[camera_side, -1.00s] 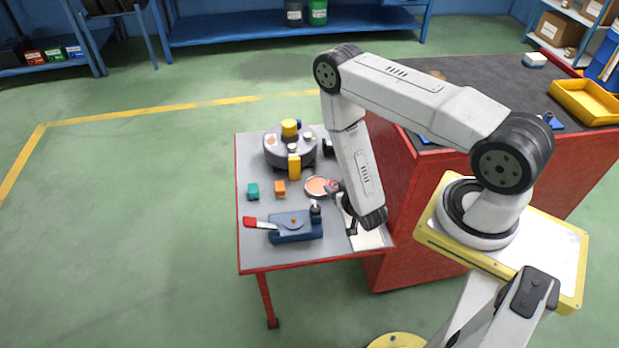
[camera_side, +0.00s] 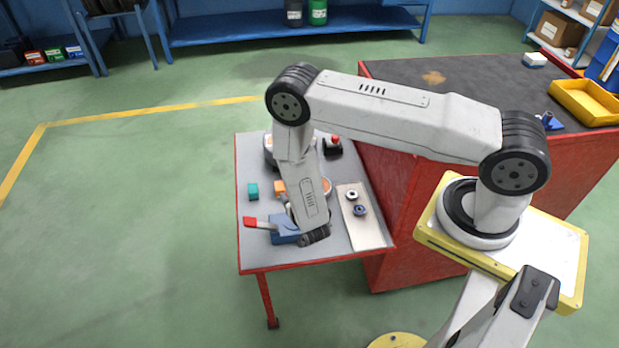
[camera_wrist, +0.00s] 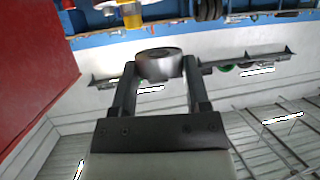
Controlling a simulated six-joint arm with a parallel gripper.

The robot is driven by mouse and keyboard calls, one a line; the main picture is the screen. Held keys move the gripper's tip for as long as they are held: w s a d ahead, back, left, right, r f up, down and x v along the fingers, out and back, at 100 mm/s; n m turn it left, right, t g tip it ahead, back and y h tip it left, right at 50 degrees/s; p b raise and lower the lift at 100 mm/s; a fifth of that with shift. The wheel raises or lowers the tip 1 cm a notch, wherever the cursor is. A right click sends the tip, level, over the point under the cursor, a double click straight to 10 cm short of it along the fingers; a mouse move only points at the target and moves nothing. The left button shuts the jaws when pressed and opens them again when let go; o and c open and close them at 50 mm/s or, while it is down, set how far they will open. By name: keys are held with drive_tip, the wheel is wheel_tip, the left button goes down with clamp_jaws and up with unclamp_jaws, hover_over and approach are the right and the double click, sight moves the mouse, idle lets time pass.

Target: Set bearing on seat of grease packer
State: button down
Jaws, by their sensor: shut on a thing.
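In the wrist view my gripper (camera_wrist: 160,72) is shut on a dark metal bearing (camera_wrist: 158,60), a short ring held between the two fingertips. In the side view my arm's lower end hides the gripper and the held bearing. That end is in front of a blue device (camera_side: 284,235) with a red lever (camera_side: 250,221). A round grey unit (camera_side: 268,150) behind my arm shows only at its edge. I cannot tell for sure which of these is the grease packer, and its seat is not visible.
A pale tray (camera_side: 366,236) to the right holds two small ring-shaped parts (camera_side: 352,194). A black item with a red top (camera_side: 335,141) is farther back. A red bench (camera_side: 400,190) borders the table's right.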

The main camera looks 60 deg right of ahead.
drive_tip(key=shift+f, duration=1.6)
drive_tip(key=shift+f, duration=0.2)
drive_tip(key=shift+f, duration=2.8)
drive_tip(key=shift+f, duration=0.95)
idle(1.0)
unclamp_jaws()
drive_tip(key=shift+r, duration=0.1)
idle(0.4)
